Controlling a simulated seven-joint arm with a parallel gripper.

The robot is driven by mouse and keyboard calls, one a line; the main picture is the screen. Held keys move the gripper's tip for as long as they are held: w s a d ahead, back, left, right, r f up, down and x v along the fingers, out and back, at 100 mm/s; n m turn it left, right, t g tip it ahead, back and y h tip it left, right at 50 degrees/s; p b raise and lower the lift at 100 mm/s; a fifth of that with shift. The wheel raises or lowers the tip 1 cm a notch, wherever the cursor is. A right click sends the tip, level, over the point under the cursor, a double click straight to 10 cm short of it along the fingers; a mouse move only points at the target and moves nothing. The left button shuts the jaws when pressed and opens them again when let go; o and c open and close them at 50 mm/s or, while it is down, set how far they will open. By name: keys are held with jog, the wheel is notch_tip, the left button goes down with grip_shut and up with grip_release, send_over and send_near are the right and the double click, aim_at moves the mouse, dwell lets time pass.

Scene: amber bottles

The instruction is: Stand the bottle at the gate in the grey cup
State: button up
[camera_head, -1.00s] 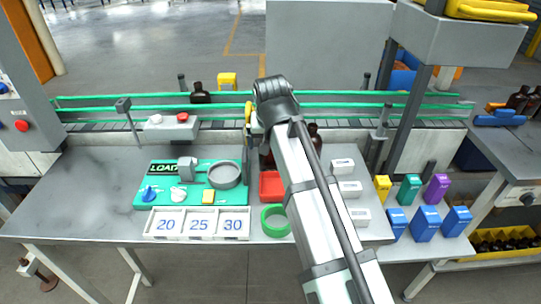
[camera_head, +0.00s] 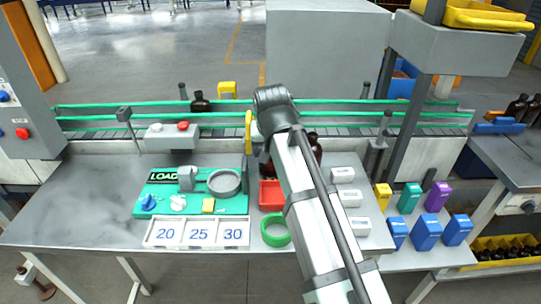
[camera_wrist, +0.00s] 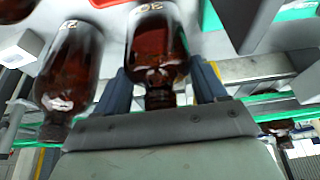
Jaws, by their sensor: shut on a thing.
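My gripper (camera_wrist: 168,92) is shut on the neck of a brown amber bottle (camera_wrist: 158,45), one finger on each side. In the head view my arm hides most of this bottle and the gripper. A dark brown part of it (camera_head: 264,168) shows left of the arm, by the yellow gate piece (camera_head: 249,132). I cannot tell if its base touches anything. The grey cup (camera_head: 224,182) is a round grey ring-like vessel on the green panel, left of the held bottle. It looks empty.
A second amber bottle (camera_wrist: 70,70) stands close beside the held one, partly behind my arm in the head view (camera_head: 316,148). Another bottle (camera_head: 200,103) is on the conveyor. A red tray (camera_head: 271,194), green ring (camera_head: 275,230) and numbered tiles (camera_head: 198,233) lie near.

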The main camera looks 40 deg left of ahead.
notch_tip(320, 180, up, 16)
jog(key=s+a+f+n+g+y, duration=0.1)
jog(key=s+a+f+n+g, duration=0.1)
jog(key=s+n, duration=0.4)
jog(key=s+a+f+n+g, duration=0.1)
jog(key=s+a+n, duration=0.2)
jog(key=s, duration=0.5)
notch_tip(320, 180, down, 9)
jog(key=shift+w+f, duration=0.2)
jog(key=shift+w, duration=0.1)
dwell(0.5)
jog(key=o, duration=1.2)
jog(key=shift+f, duration=0.1)
jog(key=shift+o, duration=0.2)
